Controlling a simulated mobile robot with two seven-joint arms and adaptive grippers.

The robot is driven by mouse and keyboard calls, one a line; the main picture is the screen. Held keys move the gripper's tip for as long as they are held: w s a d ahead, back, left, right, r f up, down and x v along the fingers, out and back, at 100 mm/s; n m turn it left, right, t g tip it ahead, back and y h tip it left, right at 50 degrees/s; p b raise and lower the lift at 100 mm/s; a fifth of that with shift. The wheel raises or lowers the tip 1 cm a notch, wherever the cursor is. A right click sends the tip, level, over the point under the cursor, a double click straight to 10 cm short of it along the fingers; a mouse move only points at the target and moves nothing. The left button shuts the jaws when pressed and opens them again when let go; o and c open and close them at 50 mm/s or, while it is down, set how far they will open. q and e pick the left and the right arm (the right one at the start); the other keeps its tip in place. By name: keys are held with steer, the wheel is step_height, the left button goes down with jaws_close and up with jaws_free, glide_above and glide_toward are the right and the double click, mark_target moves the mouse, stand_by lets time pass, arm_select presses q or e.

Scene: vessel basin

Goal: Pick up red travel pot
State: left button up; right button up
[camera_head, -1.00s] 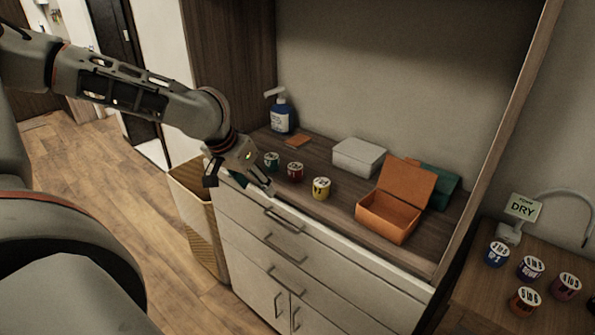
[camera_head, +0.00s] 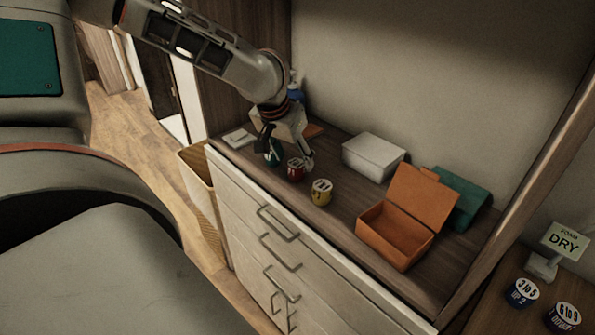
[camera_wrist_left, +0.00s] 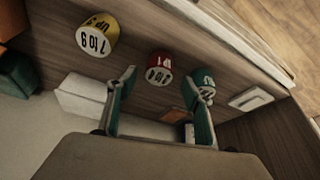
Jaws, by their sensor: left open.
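The red travel pot (camera_head: 296,170) stands on the wooden counter, between a teal pot and a yellow pot. It has a white lid with dark lettering, and it also shows in the left wrist view (camera_wrist_left: 158,66). My left gripper (camera_head: 289,158) is open and empty above the counter, over the teal and red pots. In the left wrist view its two teal-padded fingers (camera_wrist_left: 160,85) are spread, with the red pot beyond and between them. The teal pot (camera_wrist_left: 201,82) shows by the right finger, partly hidden by it. My right gripper is not in view.
The yellow pot (camera_head: 321,192) stands to the right of the red one. A pump bottle (camera_head: 296,88) is mostly hidden behind my arm. Labelled pots (camera_head: 521,292) stand by a DRY sign (camera_head: 564,241).

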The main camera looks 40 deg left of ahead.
mark_target(296, 163)
arm_select(q)
steer(key=x, duration=0.4)
steer(key=shift+d+f+b, duration=0.1)
steer(key=shift+f+b, duration=0.05)
steer(key=shift+b, duration=0.2)
steer(key=shift+c, duration=0.4)
steer(key=c, duration=0.9)
